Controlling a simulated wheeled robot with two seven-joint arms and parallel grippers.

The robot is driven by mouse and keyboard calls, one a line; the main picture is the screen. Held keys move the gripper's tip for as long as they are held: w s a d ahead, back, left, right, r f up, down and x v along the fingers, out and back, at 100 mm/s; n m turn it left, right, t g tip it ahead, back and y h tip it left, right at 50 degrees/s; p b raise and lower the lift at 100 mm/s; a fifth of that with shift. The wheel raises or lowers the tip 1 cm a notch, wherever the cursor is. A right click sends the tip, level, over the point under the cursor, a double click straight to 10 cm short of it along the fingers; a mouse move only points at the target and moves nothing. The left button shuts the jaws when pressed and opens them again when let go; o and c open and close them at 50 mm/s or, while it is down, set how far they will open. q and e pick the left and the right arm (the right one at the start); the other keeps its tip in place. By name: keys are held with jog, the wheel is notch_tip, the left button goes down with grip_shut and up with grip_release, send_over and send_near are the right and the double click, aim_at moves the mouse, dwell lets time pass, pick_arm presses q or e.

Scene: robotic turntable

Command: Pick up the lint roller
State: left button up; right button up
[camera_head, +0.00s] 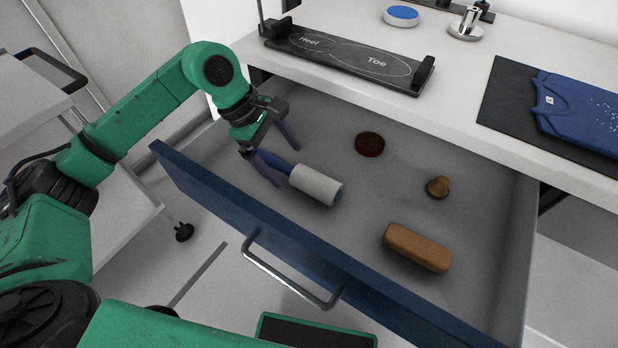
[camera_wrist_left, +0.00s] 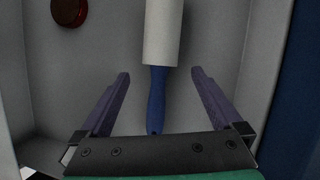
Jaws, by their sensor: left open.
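The lint roller (camera_head: 316,184) lies in the open drawer. It has a white cylinder and a blue handle. My left gripper (camera_head: 287,161) is open, with its fingers on both sides of the handle and apart from it. In the left wrist view the blue handle (camera_wrist_left: 157,98) runs between the two open fingers of my left gripper (camera_wrist_left: 162,80), and the white cylinder (camera_wrist_left: 163,32) lies beyond the fingertips. My right gripper does not show.
The drawer (camera_head: 330,262) has a blue front with a metal handle. It also holds a dark red round tin (camera_head: 369,144), a small brown knobbed item (camera_head: 437,187) and a brown brush-like block (camera_head: 417,248). The white tabletop (camera_head: 462,105) overhangs the drawer's back.

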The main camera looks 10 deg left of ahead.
aim_at(292, 170)
pick_arm(q)
jog(key=x, duration=0.3)
jog(key=shift+d+f, duration=0.1)
jog(key=shift+f, duration=0.3)
jog(key=c, duration=1.5)
jog(key=shift+c, duration=0.2)
jog(key=shift+r, duration=0.15)
jog(key=shift+r, duration=0.3)
notch_tip(292, 170, up, 19)
jog(key=p, duration=0.1)
jog(key=shift+r, duration=0.1)
